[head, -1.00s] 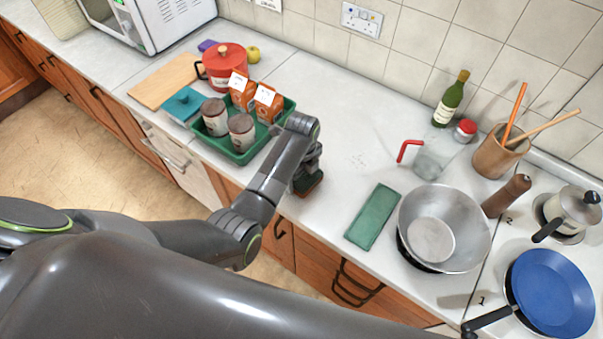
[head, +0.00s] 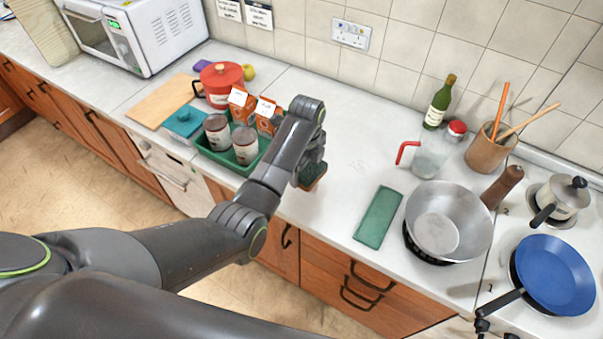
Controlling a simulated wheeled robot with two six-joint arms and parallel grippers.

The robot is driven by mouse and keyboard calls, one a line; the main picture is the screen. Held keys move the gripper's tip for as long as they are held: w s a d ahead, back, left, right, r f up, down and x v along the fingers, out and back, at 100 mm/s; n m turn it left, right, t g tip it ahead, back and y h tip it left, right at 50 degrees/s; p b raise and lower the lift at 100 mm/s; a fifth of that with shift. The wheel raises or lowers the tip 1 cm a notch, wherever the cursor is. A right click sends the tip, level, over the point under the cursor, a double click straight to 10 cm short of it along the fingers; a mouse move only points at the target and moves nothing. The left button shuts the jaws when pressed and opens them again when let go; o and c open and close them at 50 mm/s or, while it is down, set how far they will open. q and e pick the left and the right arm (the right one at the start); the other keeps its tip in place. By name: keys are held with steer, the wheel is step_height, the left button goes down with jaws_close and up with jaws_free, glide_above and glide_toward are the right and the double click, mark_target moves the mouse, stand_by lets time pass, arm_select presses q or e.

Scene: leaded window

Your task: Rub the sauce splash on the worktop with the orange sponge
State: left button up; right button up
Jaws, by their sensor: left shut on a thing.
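My left gripper (head: 311,170) is over the worktop, just right of the green tray, with its fingertips mostly hidden behind the wrist. It is shut on the sponge (head: 316,182), which shows as a small dark block with an orange-brown lower edge, low over the worktop (head: 330,125). I cannot tell whether the sponge touches the surface. Faint thin greyish marks show on the worktop to the right of the gripper. I see no clear sauce splash; it may be hidden behind my arm and gripper. My right gripper is not in view.
The green tray (head: 214,157) with jars and orange cartons stands close on the left. A folded green cloth (head: 378,217), a steel wok (head: 449,220) and a glass jug (head: 429,158) with a red handle stand on the right. The worktop between is clear.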

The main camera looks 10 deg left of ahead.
arm_select(q)
steer(key=shift+r, duration=0.1)
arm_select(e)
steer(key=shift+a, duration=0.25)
arm_select(q)
steer(key=shift+w+d, duration=0.1)
steer(key=shift+w, duration=0.05)
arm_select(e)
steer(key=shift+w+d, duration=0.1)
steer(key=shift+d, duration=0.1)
